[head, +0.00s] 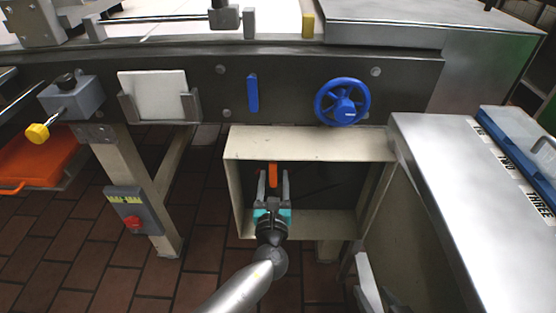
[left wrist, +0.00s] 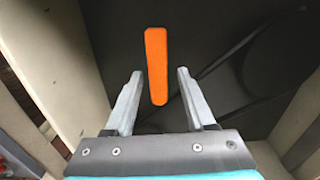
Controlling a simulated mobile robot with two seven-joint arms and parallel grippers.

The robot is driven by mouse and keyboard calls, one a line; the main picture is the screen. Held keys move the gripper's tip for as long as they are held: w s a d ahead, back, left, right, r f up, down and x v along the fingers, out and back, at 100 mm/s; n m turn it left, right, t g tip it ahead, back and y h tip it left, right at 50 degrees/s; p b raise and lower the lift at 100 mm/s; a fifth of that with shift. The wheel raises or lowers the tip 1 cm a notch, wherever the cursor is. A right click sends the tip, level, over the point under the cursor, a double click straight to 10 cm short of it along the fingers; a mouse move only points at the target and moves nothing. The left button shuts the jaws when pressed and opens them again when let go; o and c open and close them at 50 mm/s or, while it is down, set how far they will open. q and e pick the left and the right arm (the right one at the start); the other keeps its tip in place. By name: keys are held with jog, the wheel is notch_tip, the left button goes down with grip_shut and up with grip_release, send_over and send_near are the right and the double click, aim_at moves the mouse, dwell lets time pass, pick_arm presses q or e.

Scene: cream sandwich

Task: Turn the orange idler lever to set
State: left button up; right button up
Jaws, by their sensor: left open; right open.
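The orange idler lever (head: 273,174) stands upright inside an open cream-framed box under the machine. In the left wrist view the lever (left wrist: 156,62) is a rounded orange bar on a dark back panel. My left gripper (head: 273,183) reaches into the box and is open. In the left wrist view its two fingers (left wrist: 159,80) stand on either side of the lever's lower part, with visible gaps. Whether the fingertips reach the lever's depth is hard to tell. My right gripper (head: 372,290) shows only partly at the bottom edge, away from the lever, and is open.
The box's cream frame (head: 305,144) surrounds the left gripper closely. Above are a blue handwheel (head: 343,102) and a blue lever (head: 253,93). A steel counter (head: 440,170) stands at right. A grey box with a red button (head: 133,222) is on a leg at left.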

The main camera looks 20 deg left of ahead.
pick_arm(q)
jog(key=shift+d+f+n+b, duration=0.2)
jog(key=shift+n+b, duration=0.1)
jog(key=shift+n, duration=0.2)
jog(key=n+b, duration=0.1)
jog(key=d+n+b, duration=0.1)
jog(key=n+b, duration=0.1)
jog(key=n, duration=0.1)
jog(key=shift+w+d+r, duration=0.25)
jog(key=shift+d, duration=0.15)
jog(key=p+v, duration=0.2)
jog(key=v, duration=1.3)
notch_tip(320, 180, up, 27)
jog(key=p, duration=2.5)
jog(key=shift+f, duration=0.2)
